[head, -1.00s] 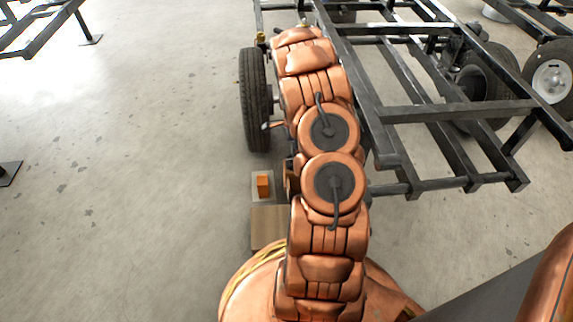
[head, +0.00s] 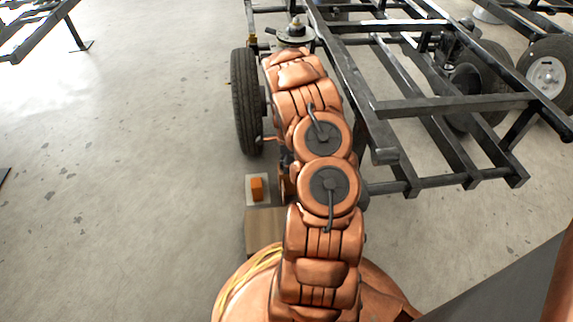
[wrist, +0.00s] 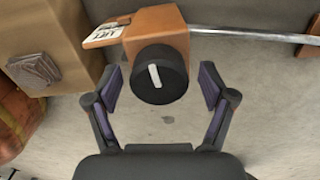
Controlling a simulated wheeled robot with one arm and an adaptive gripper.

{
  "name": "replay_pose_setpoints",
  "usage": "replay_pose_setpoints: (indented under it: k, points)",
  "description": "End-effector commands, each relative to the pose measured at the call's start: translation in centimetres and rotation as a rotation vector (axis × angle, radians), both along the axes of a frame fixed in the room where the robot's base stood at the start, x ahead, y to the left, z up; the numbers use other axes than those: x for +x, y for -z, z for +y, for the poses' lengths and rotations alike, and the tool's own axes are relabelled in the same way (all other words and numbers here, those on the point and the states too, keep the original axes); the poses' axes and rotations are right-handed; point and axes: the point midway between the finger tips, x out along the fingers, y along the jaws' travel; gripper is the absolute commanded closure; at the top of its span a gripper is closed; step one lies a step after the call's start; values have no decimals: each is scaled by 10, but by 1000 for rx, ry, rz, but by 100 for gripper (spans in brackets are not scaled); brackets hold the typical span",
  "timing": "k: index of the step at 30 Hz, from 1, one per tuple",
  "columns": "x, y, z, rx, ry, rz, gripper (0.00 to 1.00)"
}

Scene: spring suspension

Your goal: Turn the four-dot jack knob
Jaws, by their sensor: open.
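A round black knob (wrist: 160,74) with a white line on its face sits on an orange housing (wrist: 155,22) in the wrist view. No four dots can be made out on it. A small white label (wrist: 107,30) with dark print is on an orange plate beside the housing; its print is too small to read. My gripper (wrist: 162,88) is open, one finger on each side of the knob, with visible gaps to it. In the head view my arm hides the gripper and the knob.
A metal rod (wrist: 255,35) runs right from the housing. A wooden block (wrist: 45,40) stands at left; it also shows in the head view (head: 263,225). A small orange block (head: 257,189), a tyre (head: 245,100) and a dark frame (head: 450,105) surround my arm. Floor at left is clear.

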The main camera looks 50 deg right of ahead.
Motion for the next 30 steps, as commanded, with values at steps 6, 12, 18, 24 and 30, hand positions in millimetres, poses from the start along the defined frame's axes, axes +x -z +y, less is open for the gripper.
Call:
replay_pose_setpoints:
  k: [6, 12, 18, 24, 30]
  points:
    - [0, 4, 0, 0, 0, 0, 18]
    - [0, 4, 0, 1, 0, 1, 29]
    - [0, 4, 0, 1, 0, 1, 50]
    - [0, 4, 0, 0, 0, 0, 71]
    - [0, 4, 0, 0, -5, 0, 78]
